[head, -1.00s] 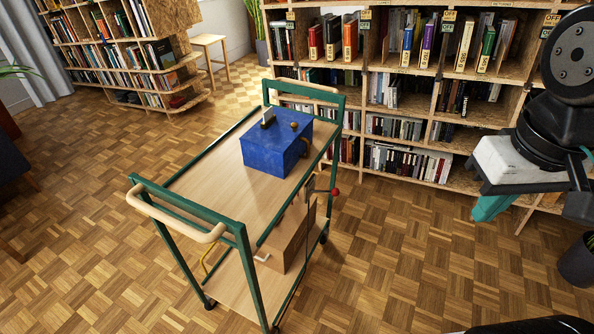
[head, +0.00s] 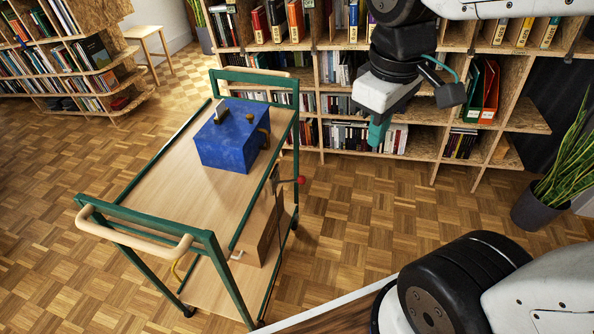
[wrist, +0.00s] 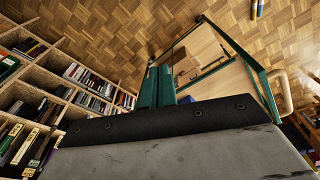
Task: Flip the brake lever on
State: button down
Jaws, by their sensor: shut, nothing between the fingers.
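A small lever with a red ball knob (head: 300,180) sticks out from the right side of the green-framed cart (head: 148,195), below its top. It looks like the brake lever; its exact setting is too small to tell. My gripper (head: 379,134) has teal fingers pointing down, held in the air to the right of the cart and above the knob's height in the picture, apart from both. In the wrist view the two fingers (wrist: 156,86) are together and empty, with the cart (wrist: 242,62) beyond them. I cannot make out the red knob there.
A blue box (head: 228,140) with small fittings stands on the cart's upper shelf. A cardboard box (head: 262,230) is on the lower shelf. Bookshelves (head: 440,135) line the back, and a potted plant (head: 545,200) stands at the right. The parquet floor right of the cart is clear.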

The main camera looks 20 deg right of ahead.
jog(key=w+a+f+n, duration=0.1)
jog(key=w+f+n, duration=0.1)
jog(key=w+n, duration=0.45)
jog(key=n+g+h, duration=0.1)
jog(key=n+h, duration=0.2)
jog(key=n, duration=1.5)
send_over(300, 178)
jog(key=a, duration=0.5)
notch_tip(300, 178, down, 16)
jog(key=shift+w+d+m+y, duration=0.1)
jog(key=shift+w+m+y, duration=0.1)
jog(key=shift+m+y, duration=0.1)
jog(key=x, duration=1.4)
jog(key=shift+s, duration=0.1)
